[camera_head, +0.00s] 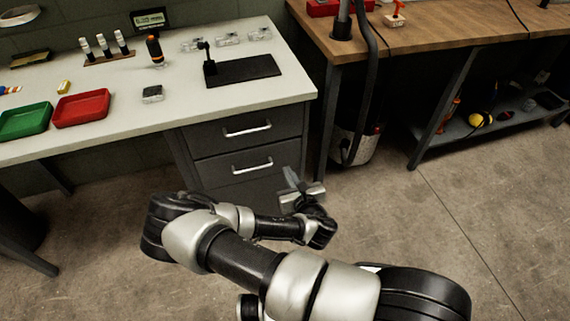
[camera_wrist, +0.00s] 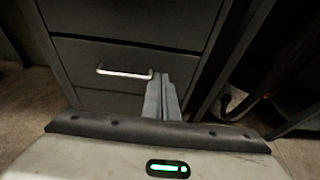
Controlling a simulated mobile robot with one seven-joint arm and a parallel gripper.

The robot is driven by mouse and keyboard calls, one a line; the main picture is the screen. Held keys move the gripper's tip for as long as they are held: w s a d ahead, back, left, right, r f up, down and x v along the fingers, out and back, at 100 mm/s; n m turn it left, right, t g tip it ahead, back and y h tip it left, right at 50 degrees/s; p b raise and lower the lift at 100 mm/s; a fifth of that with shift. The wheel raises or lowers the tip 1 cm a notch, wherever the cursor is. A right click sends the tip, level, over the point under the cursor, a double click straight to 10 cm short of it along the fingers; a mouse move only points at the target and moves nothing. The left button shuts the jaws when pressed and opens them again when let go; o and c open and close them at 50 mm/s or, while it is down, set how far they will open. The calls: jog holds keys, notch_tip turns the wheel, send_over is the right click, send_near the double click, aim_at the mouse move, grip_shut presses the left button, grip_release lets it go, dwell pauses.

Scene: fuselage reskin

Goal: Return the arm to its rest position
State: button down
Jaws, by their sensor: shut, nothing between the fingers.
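My arm reaches across the lower middle of the head view, bent and folded low over the floor. My gripper (camera_head: 291,176) is in front of the grey drawer cabinet (camera_head: 222,146), below the white bench top. In the wrist view my gripper (camera_wrist: 163,84) shows its fingers together with nothing between them. Behind the fingers is a drawer with a pale bar handle (camera_wrist: 124,72). Whether the fingers touch the drawer front cannot be told for sure; they seem apart from it.
The white bench (camera_head: 196,113) holds a green tray (camera_head: 25,121), a red tray (camera_head: 81,108), a black mat (camera_head: 242,70) and small tools. A wooden bench (camera_head: 440,30) with a lower shelf stands right, a canister with a hose (camera_head: 353,147) beneath. Floor at right is clear.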

jog(key=shift+s+d+r, duration=0.1)
jog(key=shift+s, duration=0.25)
jog(key=s+d+r+m+g+h, duration=0.15)
jog(key=r+m+g, duration=0.25)
jog(key=r+m, duration=0.8)
jog(key=s+d+r+m+g+h, duration=0.1)
jog(key=d+r+m+g+h, duration=0.15)
jog(key=r+m, duration=1)
jog(key=s+d+r+m+g, duration=0.1)
jog(key=s+d+r+m, duration=0.2)
jog(key=s+r+m, duration=0.65)
jog(key=s+d+r+m+g, duration=0.1)
jog(key=s+d+r+m, duration=0.4)
jog(key=s, duration=0.7)
notch_tip(320, 180, up, 26)
jog(key=a+p, duration=0.1)
jog(key=p, duration=2.3)
jog(key=shift+a+f, duration=0.15)
jog(key=shift+f, duration=0.05)
